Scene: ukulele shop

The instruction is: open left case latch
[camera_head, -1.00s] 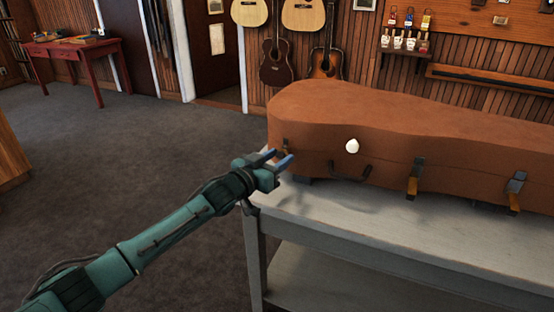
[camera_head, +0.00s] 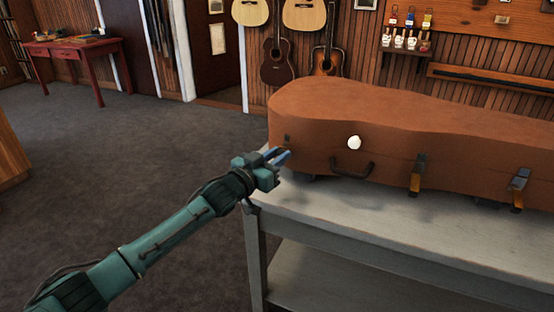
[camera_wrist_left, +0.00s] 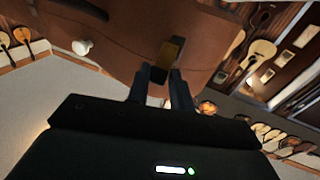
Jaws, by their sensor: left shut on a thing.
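A brown guitar case (camera_head: 400,135) lies closed on a grey table. Its left latch (camera_wrist_left: 170,55), a dark piece with a brass-coloured plate, shows between my fingertips in the left wrist view; in the head view it is mostly hidden behind my gripper. My left gripper (camera_head: 279,156) is at the left end of the case front, its fingers shut on the left latch. It also shows in the left wrist view (camera_wrist_left: 163,80). A middle latch (camera_head: 416,175) and a right latch (camera_head: 518,188) sit further right on the case front. My right gripper is out of view.
The grey table (camera_head: 345,215) has a bare strip in front of the case. A white knob-like thing (camera_head: 354,142) and a dark handle (camera_head: 352,170) are on the case front. A red table (camera_head: 75,50) stands far left; the carpet between is clear.

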